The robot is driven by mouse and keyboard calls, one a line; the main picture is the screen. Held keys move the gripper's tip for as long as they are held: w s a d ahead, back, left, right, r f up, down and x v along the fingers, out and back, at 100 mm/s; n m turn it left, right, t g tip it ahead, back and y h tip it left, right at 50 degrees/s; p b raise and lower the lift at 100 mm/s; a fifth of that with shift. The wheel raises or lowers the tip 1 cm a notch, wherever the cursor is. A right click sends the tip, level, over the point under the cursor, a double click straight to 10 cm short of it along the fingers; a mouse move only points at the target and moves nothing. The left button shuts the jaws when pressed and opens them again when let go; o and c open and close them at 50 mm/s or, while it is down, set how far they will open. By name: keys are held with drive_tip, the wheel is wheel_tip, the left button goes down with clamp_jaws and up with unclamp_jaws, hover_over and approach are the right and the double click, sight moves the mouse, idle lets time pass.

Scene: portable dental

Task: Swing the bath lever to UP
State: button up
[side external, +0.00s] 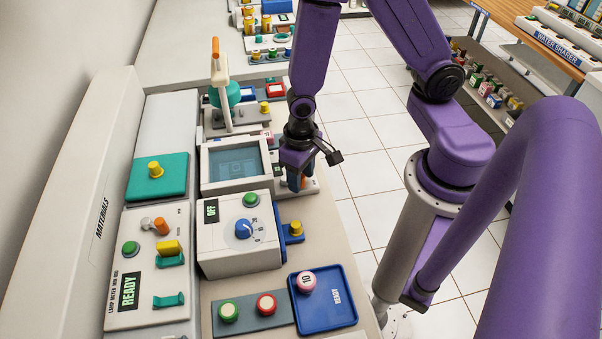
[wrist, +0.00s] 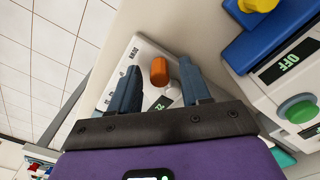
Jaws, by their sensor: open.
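The orange lever handle (wrist: 159,71) stands on a small white panel (wrist: 146,49) in the wrist view. The panel has the word DOWN near its far corner and a small display that is partly hidden. My gripper (wrist: 160,76) is open, with one dark finger on each side of the orange handle. I cannot tell whether either finger touches it. In the side external view my gripper (side external: 295,181) is low over the right side of the bench, beside the grey-screened unit. There the handle is mostly hidden behind the fingers.
A white box (side external: 238,262) with a blue dial reads OFF, and a yellow knob on a blue base (side external: 291,240) sits beside it. A blue tray (side external: 338,323) holds a pink ball. A taller orange-tipped lever (side external: 215,50) stands farther back. Tiled floor lies right of the bench.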

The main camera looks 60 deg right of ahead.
clamp_jaws()
drive_tip(key=shift+n, duration=0.3)
drive_tip(key=n, duration=0.1)
drive_tip(key=d+n, duration=0.1)
drive_tip(key=shift+w+n, duration=0.2)
drive_tip(key=shift+n, duration=0.1)
drive_tip(key=n, duration=0.2)
drive_tip(key=shift+w+d+n, duration=0.3)
drive_tip(key=shift+w+d, duration=0.05)
drive_tip(key=n, duration=0.2)
drive_tip(key=shift+w+d+n, duration=0.3)
drive_tip(key=shift+w, duration=0.05)
drive_tip(key=shift+w+d+n, duration=0.15)
drive_tip(key=shift+w+n, duration=0.15)
drive_tip(key=shift+n, duration=0.6)
drive_tip(key=shift+w+d+n, duration=0.1)
drive_tip(key=shift+w+n, duration=0.15)
drive_tip(key=shift+n, duration=0.65)
